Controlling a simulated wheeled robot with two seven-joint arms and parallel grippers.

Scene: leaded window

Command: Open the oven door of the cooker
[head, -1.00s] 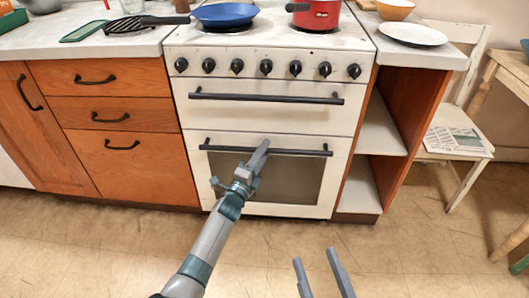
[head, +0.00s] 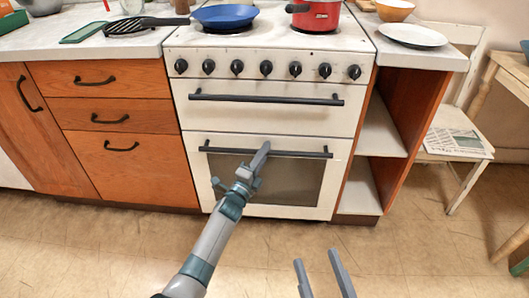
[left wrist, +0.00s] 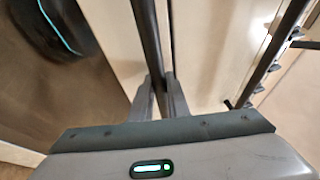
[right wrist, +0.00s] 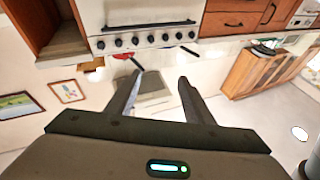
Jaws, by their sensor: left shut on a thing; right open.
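The cooker (head: 258,120) is white, with a lower oven door (head: 329,183) that has a dark glass window (head: 290,185) and a black bar handle (head: 305,154). My left gripper (head: 264,149) is shut on this lower handle near its middle. In the left wrist view the handle (left wrist: 148,40) runs between the two fingertips (left wrist: 160,92). The door looks shut or nearly shut; I cannot see a clear gap at its top edge. My right gripper (head: 321,262) is open and empty, low in front of the cooker and apart from it.
An upper door with its own black handle (head: 265,98) sits above, under a row of knobs. A blue pan (head: 225,14) and a red pot (head: 318,15) stand on the hob. Wooden drawers (head: 115,132) and open shelves (head: 382,135) flank the cooker. The floor in front (head: 100,250) is clear.

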